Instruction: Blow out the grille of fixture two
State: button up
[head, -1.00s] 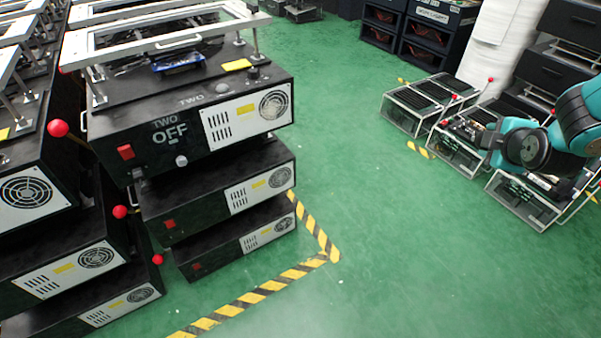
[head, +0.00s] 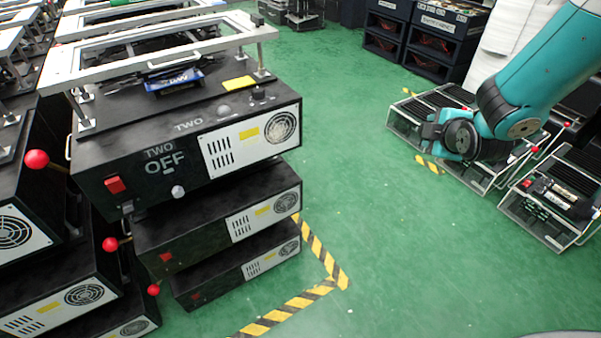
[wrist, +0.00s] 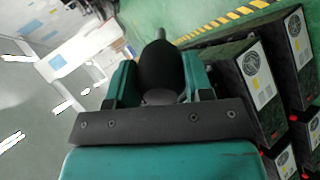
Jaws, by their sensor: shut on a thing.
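Fixture two (head: 165,165) is the black box at the top of the left stack, marked "TWO" and "OFF". Its white grille panel (head: 249,142) has slots on the left and a round fan guard on the right. My gripper (wrist: 161,80) is shut on a black bulb-shaped blower (wrist: 160,70), whose thin nozzle (wrist: 161,34) points away from the wrist. In the head view my gripper (head: 436,134) is in the air to the right of fixture two, well apart from its grille. The blower is hard to make out there.
More black boxes sit below fixture two, and levers with red balls (head: 36,159) stand at its left. A raised white frame (head: 160,42) is above it. Striped tape (head: 320,255) marks the floor. Clear-sided cases (head: 550,200) stand at right. Green floor (head: 370,240) between is open.

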jog(key=s+a+f+t+y+b, duration=0.1)
jog(key=a+f+b, duration=0.25)
jog(key=a, duration=0.25)
jog(key=s+a+f+m+t+b, duration=0.1)
jog(key=a+f+b, duration=0.1)
jog(key=a+b, duration=0.3)
jog(key=s+a+f+t+y+b, duration=0.1)
jog(key=a+f+b, duration=0.15)
jog(key=a, duration=0.35)
jog(key=s+a+r+t+y+b, duration=0.1)
jog(key=s+a+y+b, duration=0.35)
jog(key=a, duration=0.75)
jog(key=w+a+h+p, duration=0.1)
jog(key=p, duration=0.2)
jog(key=shift+a+f, duration=0.1)
jog(key=shift+a, duration=0.1)
jog(key=shift+o, duration=0.4)
jog(key=c, duration=0.4)
jog(key=shift+o, duration=0.2)
jog(key=o, duration=0.4)
jog(key=shift+c, duration=0.2)
